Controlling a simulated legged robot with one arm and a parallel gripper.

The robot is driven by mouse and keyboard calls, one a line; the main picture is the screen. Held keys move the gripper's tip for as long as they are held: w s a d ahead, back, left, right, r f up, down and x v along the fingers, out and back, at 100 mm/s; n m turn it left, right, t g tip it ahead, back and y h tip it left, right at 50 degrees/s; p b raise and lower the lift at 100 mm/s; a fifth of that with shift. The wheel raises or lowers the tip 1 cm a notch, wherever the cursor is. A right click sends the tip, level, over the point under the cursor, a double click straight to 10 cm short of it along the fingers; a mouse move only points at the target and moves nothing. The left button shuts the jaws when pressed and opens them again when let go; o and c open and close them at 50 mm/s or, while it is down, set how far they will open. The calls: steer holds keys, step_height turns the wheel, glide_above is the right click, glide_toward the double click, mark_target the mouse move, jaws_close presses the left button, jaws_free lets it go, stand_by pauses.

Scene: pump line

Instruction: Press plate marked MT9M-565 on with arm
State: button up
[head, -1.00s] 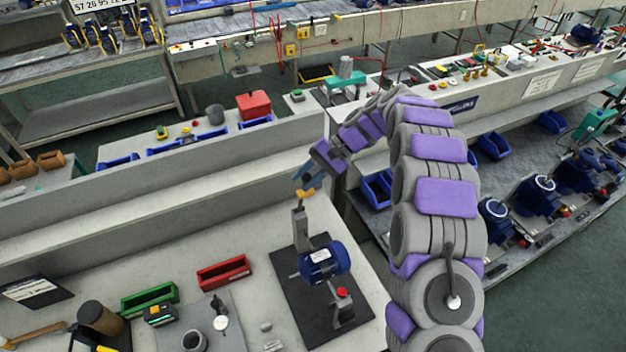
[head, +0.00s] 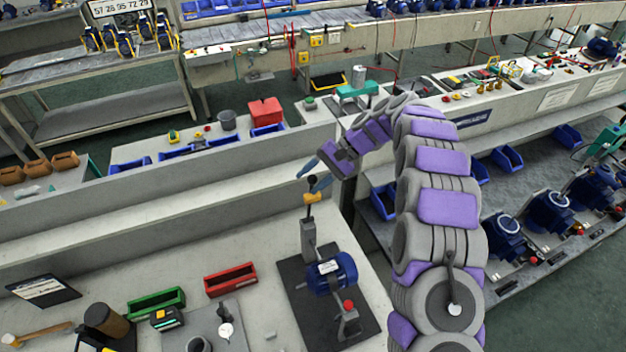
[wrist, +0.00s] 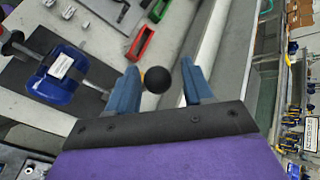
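A blue motor (head: 331,275) with a white plate (head: 328,267) on top sits on a dark mat on the bench. The plate's marking is too small to read. A grey press (head: 308,240) stands at the motor's far end, with an upright lever ending in a black ball knob (head: 312,181). My gripper (head: 315,176) has blue fingers and is open at the knob. In the wrist view, the knob (wrist: 157,79) shows between the spread fingers, with a visible gap on the right. The motor (wrist: 62,74) and its plate (wrist: 60,66) lie to the left there.
A red-topped knob (head: 349,305) stands on a bracket at the motor's near end. A red bin (head: 231,280) and a green bin (head: 156,303) are to the left on the bench. A raised ledge (head: 150,220) runs behind. More motors sit on a shelf at right.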

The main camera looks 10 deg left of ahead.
steer(key=shift+o, duration=0.5)
steer(key=shift+w+f, duration=0.1)
steer(key=shift+w, duration=0.1)
steer(key=shift+w+d+r, duration=0.15)
steer(key=shift+r, duration=0.1)
steer(key=p+v, duration=0.2)
steer(key=v, duration=0.9)
steer(key=shift+w+d, duration=0.1)
steer(key=shift+f, duration=0.1)
